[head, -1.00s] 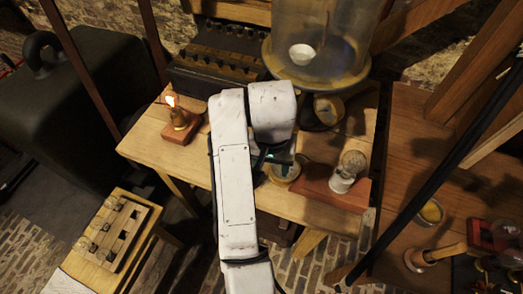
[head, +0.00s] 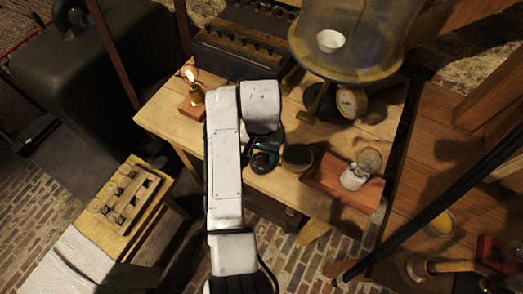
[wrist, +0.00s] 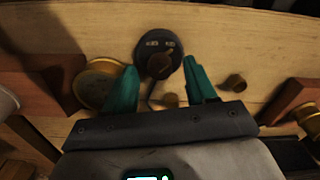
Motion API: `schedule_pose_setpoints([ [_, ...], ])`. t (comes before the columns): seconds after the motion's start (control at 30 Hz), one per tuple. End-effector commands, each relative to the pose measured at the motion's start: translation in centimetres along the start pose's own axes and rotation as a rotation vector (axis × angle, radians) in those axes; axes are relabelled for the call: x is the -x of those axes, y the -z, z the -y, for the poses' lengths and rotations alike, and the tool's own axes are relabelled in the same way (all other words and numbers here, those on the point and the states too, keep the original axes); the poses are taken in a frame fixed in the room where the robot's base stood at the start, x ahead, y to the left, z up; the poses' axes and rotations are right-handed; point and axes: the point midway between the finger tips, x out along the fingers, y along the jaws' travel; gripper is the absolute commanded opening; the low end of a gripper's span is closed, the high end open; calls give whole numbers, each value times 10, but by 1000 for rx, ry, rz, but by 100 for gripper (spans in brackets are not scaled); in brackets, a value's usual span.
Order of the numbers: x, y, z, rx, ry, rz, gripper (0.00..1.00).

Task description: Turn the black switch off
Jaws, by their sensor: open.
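The black switch (wrist: 151,43) shows in the wrist view as a round dark disc with a knob in its middle and small pale markings too small to read. It sits on the pale wooden table between my gripper's teal fingertips (wrist: 160,68). The fingers are apart, one on each side of the knob, and I cannot tell whether either touches it. In the head view my gripper (head: 263,158) is low over the table's front part, and the arm and fingers hide most of the switch.
A round brass-rimmed piece (head: 297,158) stands just right of my gripper, also in the wrist view (wrist: 98,82). A red-brown block (head: 325,184) with a glass bulb is further right. A lit lamp (head: 192,98) stands left. A large glass jar (head: 350,30) is behind.

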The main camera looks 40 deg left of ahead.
Motion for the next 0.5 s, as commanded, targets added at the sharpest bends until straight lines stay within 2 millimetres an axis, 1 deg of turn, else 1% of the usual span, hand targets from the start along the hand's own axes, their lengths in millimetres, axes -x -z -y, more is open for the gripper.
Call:
schedule_pose_setpoints([
  [0.1, -6, 0, 0, 0, 0, 1, 56],
  [0.37, -6, 0, 0, 0, 0, 0, 56],
  [0.5, -6, 0, 0, 0, 0, 0, 44],
])
